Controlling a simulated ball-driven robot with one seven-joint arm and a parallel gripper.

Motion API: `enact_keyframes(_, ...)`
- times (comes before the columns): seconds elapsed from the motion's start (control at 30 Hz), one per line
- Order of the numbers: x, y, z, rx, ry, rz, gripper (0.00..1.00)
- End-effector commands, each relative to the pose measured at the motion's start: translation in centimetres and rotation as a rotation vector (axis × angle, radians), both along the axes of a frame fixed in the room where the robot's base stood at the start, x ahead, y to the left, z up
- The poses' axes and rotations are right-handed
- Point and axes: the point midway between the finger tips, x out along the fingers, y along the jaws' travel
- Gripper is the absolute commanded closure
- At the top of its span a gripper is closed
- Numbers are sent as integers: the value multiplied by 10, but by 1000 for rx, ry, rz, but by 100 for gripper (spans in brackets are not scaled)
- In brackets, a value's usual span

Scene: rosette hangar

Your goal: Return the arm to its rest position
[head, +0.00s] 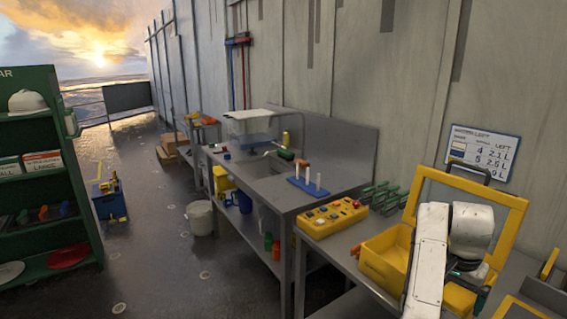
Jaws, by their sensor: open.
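My white arm (430,255) shows at the lower right, folded over the end of the steel bench. My gripper (474,285) is a small dark shape below the rounded white wrist link (472,230). It is open, and I see nothing held in it. Its fingers are partly hidden by the arm and are hard to make out. It is close to the yellow bin (385,258) and the yellow frame (512,225).
A steel bench with a sink (268,163) runs along the wall. A green shelf (85,215) stands left, with a blue box (109,201) beyond. The floor between is mostly clear.

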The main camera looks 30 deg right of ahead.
Motion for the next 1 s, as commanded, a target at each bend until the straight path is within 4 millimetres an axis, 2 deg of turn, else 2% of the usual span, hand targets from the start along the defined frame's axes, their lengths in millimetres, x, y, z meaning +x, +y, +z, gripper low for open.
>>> enact_keyframes(0.27,-9,27,-34,-51,36,143,0)
enact_keyframes(0.37,-15,45,-52,-73,55,235,0)
enact_keyframes(0.67,-50,137,-117,-107,101,658,0)
enact_keyframes(0.8,-77,190,-142,-84,103,868,0)
enact_keyframes(1.0,-125,264,-165,-10,82,1143,0)
